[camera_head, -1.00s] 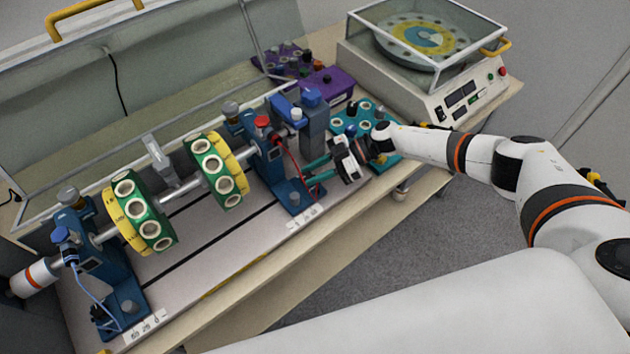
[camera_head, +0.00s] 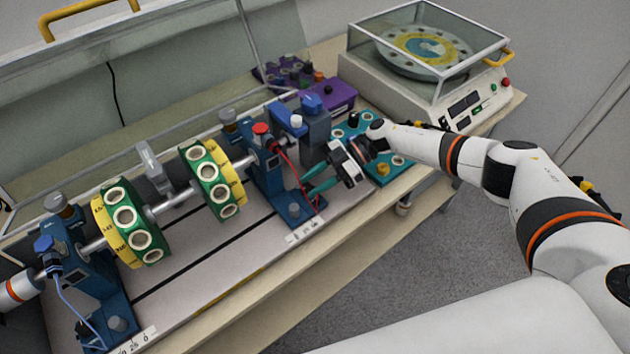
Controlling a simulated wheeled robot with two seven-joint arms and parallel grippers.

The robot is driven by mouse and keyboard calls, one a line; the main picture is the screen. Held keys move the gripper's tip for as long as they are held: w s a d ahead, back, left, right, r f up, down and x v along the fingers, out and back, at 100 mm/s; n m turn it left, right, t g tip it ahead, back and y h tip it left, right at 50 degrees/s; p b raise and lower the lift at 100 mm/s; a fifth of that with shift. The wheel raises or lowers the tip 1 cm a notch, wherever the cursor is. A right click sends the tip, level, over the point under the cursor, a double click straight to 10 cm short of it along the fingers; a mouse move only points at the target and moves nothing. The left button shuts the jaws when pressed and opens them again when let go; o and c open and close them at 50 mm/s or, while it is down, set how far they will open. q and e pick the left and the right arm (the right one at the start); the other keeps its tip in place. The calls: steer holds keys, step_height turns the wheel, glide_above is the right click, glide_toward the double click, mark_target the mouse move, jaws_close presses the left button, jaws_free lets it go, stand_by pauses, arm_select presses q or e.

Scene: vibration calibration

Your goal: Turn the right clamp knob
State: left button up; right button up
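The balancing rig has a blue right pedestal (camera_head: 262,180). I cannot tell for sure which is the right clamp knob. My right gripper (camera_head: 306,181) is just right of this pedestal, above its foot, with its teal fingers pointing left. The fingers are apart with nothing seen between them. Their tips are close to the pedestal and red cable; contact is unclear. My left gripper is not in view.
Green and yellow rotor discs (camera_head: 135,222) sit on the shaft left of the pedestal. A red cable (camera_head: 296,175) hangs by my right fingers. A teal tray (camera_head: 392,170) lies behind my gripper, with a purple box (camera_head: 328,92) further back. The table's front strip is clear.

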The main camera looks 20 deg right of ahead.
steer(key=shift+w+d+r, duration=0.1)
steer(key=shift+d, duration=0.4)
steer(key=b+v, duration=0.3)
steer(key=v, duration=0.7)
steer(key=shift+d+r, duration=0.1)
steer(key=shift+w+d+r, duration=0.1)
steer(key=shift+d+r, duration=0.1)
steer(key=shift+d, duration=0.1)
